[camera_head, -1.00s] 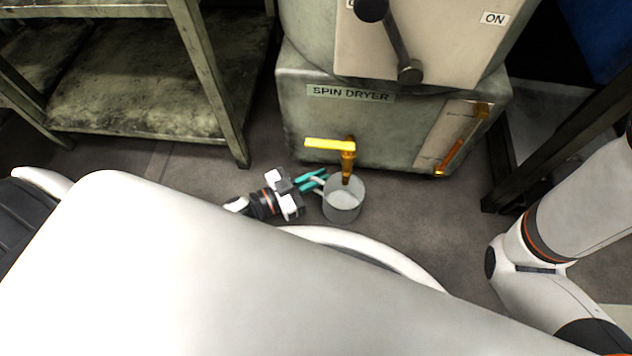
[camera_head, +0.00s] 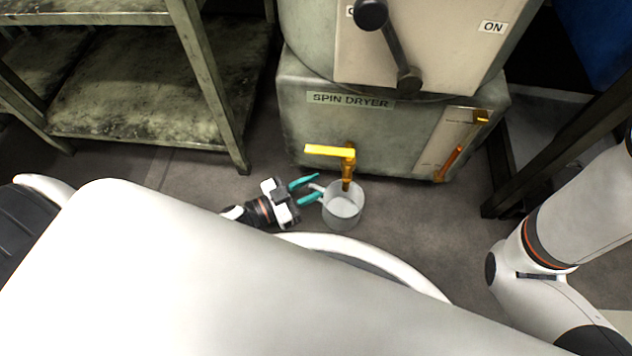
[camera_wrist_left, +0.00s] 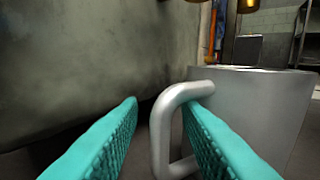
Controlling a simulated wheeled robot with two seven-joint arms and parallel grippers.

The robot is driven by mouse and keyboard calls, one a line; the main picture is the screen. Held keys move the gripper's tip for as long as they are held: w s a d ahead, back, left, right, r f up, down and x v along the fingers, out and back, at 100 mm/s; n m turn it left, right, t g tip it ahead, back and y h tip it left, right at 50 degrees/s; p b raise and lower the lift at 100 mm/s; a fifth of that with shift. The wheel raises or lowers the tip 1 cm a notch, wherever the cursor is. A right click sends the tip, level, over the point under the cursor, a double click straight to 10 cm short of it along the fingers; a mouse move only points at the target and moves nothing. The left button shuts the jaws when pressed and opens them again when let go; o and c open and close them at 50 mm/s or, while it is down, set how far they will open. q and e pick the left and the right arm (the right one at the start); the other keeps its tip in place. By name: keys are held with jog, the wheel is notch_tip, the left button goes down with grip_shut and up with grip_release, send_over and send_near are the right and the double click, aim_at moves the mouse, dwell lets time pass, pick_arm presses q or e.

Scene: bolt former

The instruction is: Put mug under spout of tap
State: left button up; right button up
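The grey mug (camera_head: 343,212) stands upright on the floor in front of the spin dryer. The tap (camera_head: 347,160), with a yellow lever and brass spout, is on the dryer's front, and its spout end overlaps the mug's opening in the head view. My left gripper (camera_head: 313,188) is open on the mug's left, at the handle. In the left wrist view, the mug's handle (camera_wrist_left: 160,128) lies between the parted teal fingers (camera_wrist_left: 160,104); the right finger shows through the handle's loop. I cannot tell whether it touches. My right gripper is out of view.
The spin dryer (camera_head: 300,120) stands behind the mug. A metal shelf rack (camera_head: 208,85) is at the left, and a dark metal frame (camera_head: 545,165) is at the right. Floor (camera_head: 420,215) is clear right of the mug.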

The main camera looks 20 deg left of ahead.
pick_arm(q)
jog(key=p+v, duration=0.4)
jog(key=v, duration=0.6)
jog(key=shift+r, duration=0.15)
jog(key=shift+s+a, duration=0.3)
jog(key=shift+s, duration=0.05)
